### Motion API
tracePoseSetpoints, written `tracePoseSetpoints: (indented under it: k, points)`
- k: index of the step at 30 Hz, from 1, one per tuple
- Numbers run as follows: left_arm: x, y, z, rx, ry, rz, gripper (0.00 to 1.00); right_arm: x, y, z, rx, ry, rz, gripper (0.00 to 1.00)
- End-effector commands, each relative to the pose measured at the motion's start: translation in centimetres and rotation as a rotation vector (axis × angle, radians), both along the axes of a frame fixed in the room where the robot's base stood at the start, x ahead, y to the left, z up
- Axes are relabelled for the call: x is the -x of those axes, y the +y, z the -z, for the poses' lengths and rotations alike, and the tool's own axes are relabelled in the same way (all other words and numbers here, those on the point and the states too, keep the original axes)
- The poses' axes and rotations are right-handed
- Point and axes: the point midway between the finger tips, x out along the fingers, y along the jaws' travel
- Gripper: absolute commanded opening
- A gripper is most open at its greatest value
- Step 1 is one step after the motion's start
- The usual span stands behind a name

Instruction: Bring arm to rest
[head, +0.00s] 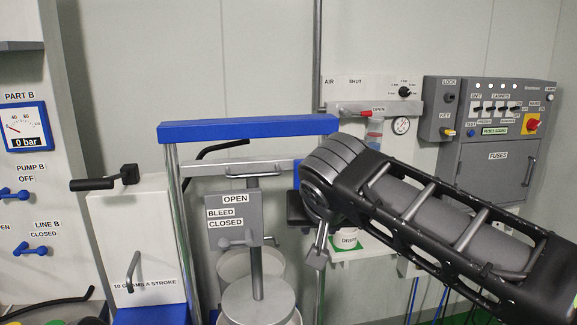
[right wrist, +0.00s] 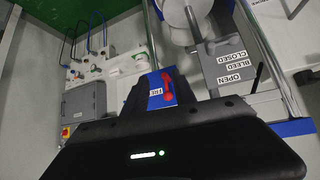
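My right arm (head: 430,215) comes in from the right edge of the head view and crosses in front of the wall equipment. Its forward end is by the right post of the blue-topped frame (head: 250,129). In the right wrist view the dark body of my right gripper (right wrist: 165,148) fills the bottom, with a small green light. Beyond it is a blue plate with a red lever (right wrist: 168,87) and a partly hidden label. I cannot tell whether the gripper touches it, nor whether its fingers are open or shut. My left gripper is not in view.
Inside the frame stand a grey OPEN/BLEED/CLOSED panel (head: 235,220) and a round drum lid (head: 258,302). A white pump box (head: 135,240) with a black handle stands left. A grey fuse cabinet (head: 500,171) hangs right. The gauge (head: 26,127) reads 0 bar.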

Motion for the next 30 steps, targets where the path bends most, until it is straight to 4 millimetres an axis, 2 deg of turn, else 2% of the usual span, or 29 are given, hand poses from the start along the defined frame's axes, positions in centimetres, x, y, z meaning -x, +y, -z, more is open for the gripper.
tracePoseSetpoints:
  k: [2, 9, 13, 17, 20, 23, 26, 27, 29, 30]
  points:
    - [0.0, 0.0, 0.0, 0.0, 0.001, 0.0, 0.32, 0.0, 0.0, 0.0, 0.009, 0.0, -0.008, 0.32]
    - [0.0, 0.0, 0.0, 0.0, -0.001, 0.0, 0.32, -1.0, 3.3, -0.7, -0.002, -0.073, -0.169, 0.32]
    - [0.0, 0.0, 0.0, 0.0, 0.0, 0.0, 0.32, -0.9, 6.1, 0.1, -0.021, -0.097, -0.275, 0.32]
    - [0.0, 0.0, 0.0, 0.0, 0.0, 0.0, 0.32, -0.6, 9.6, 2.6, -0.035, -0.106, -0.392, 0.32]
    - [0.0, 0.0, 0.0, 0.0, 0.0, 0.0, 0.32, -0.4, 12.1, 5.8, -0.048, -0.095, -0.476, 0.32]
    - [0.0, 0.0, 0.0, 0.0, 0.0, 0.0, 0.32, -0.2, 14.2, 10.4, -0.07, -0.07, -0.547, 0.32]
    - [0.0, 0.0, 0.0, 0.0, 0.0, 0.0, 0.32, 0.1, 15.3, 17.3, -0.106, -0.019, -0.596, 0.32]
    - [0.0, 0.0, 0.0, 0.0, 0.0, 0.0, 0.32, 0.4, 15.4, 20.7, -0.123, 0.009, -0.604, 0.32]
    - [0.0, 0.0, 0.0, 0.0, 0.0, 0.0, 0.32, 1.0, 14.9, 25.7, -0.153, 0.053, -0.602, 0.32]
    - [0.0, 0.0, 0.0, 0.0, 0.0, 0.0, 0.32, 1.6, 14.3, 28.9, -0.173, 0.082, -0.592, 0.32]
